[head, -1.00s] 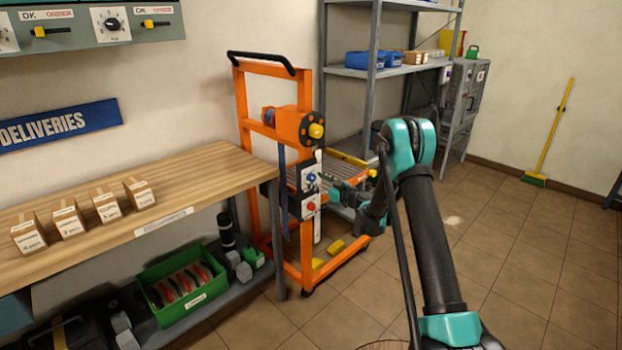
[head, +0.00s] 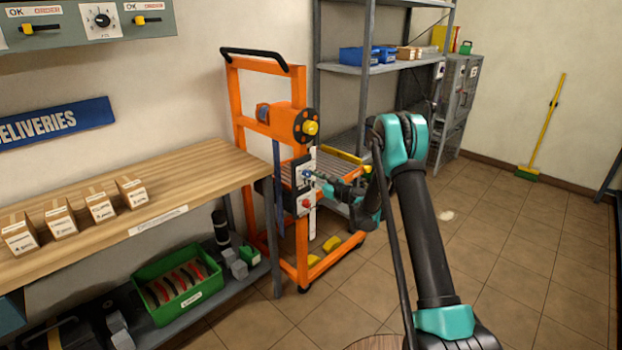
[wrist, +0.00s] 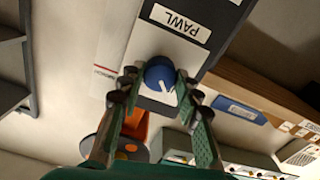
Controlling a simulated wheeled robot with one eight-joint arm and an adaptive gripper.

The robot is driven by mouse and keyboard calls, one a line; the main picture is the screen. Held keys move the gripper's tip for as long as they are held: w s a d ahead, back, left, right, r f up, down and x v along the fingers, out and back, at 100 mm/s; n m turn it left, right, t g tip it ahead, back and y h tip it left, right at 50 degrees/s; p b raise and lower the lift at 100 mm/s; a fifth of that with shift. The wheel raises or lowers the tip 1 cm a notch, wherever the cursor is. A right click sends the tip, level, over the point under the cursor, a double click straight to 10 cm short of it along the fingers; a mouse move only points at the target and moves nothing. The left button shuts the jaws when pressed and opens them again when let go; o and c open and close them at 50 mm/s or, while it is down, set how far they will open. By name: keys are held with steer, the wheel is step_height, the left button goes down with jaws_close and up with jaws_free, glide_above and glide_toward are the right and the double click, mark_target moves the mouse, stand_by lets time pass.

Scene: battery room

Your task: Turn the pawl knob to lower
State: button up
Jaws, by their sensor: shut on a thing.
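The pawl knob (wrist: 160,76) is blue with a white pointer line, on a white plate under a PAWL label (wrist: 180,22) in the wrist view. My gripper (wrist: 160,84) is shut on the knob, one finger on each side. In the head view the knob (head: 308,174) is small, on the front of the orange lift trolley (head: 236,110), with my gripper (head: 318,178) at it. A red knob (head: 305,203) sits on the box below it. The knob's position marks cannot be read.
A wooden bench (head: 190,178) with small cartons stands left of the trolley, a green crate (head: 180,290) on its lower shelf. A grey shelf rack (head: 342,68) stands behind. The tiled floor (head: 520,260) at the right is mostly clear.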

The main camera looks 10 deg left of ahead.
steer(key=m, duration=0.8)
steer(key=shift+m, duration=0.3)
steer(key=m, duration=0.4)
steer(key=shift+m, duration=0.3)
steer(key=m, duration=0.4)
steer(key=shift+d, duration=0.1)
steer(key=shift+m, duration=0.3)
steer(key=o, duration=1.2)
steer(key=shift+c, duration=0.2)
steer(key=v, duration=1.2)
